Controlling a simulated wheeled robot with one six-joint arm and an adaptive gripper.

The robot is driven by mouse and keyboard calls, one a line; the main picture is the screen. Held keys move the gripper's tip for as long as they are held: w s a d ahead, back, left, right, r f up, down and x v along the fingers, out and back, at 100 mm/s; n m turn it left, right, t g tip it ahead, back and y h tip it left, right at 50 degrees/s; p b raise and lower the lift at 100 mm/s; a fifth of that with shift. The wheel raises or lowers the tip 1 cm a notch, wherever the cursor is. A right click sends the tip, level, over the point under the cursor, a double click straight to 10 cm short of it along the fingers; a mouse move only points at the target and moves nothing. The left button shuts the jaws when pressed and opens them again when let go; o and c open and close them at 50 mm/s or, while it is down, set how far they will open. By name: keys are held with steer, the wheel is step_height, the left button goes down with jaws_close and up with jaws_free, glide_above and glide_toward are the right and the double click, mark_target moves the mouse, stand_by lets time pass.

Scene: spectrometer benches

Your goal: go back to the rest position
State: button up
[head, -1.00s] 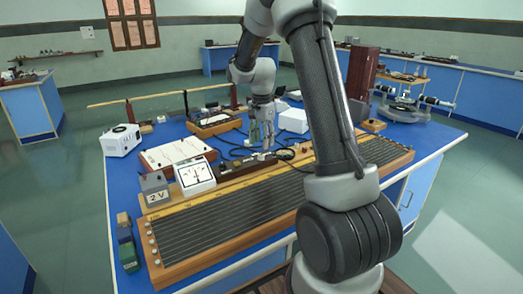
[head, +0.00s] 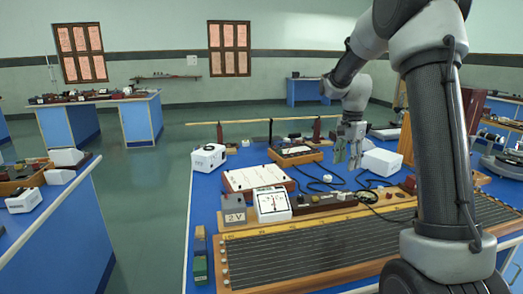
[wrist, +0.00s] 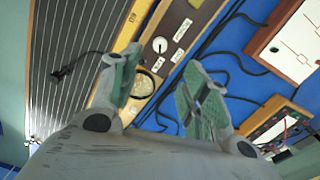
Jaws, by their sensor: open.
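My gripper (head: 347,152) hangs over the blue bench in the head view, fingers pointing down, above black cables and near a white box. In the wrist view my gripper (wrist: 158,88) shows two green-padded fingers spread apart, with nothing between them. Past the fingers lie a dark panel with knobs (wrist: 178,38) and a round dial or ring (wrist: 143,84). Whether the fingertips touch anything below is hard to tell, but they look clear of it.
The long wire board (head: 330,243) runs along the bench's front. A 2 V box (head: 234,210), a white meter (head: 272,204), a white device (head: 208,157) and a white box (head: 382,162) stand on the bench. Open floor (head: 150,215) separates it from the left bench (head: 60,235).

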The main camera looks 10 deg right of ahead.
steer(key=s+a+r+n+t, duration=0.1)
steer(key=s+a+r+n, duration=0.1)
steer(key=s, duration=0.8)
steer(key=s+a+r+n+t, duration=0.2)
steer(key=s+a+r+n, duration=0.1)
steer(key=s+n, duration=0.4)
steer(key=s+a+r+n+t, duration=0.1)
steer(key=s+n, duration=0.4)
steer(key=s, duration=0.9)
steer(key=shift+a+r, duration=0.75)
steer(key=shift+r, duration=0.65)
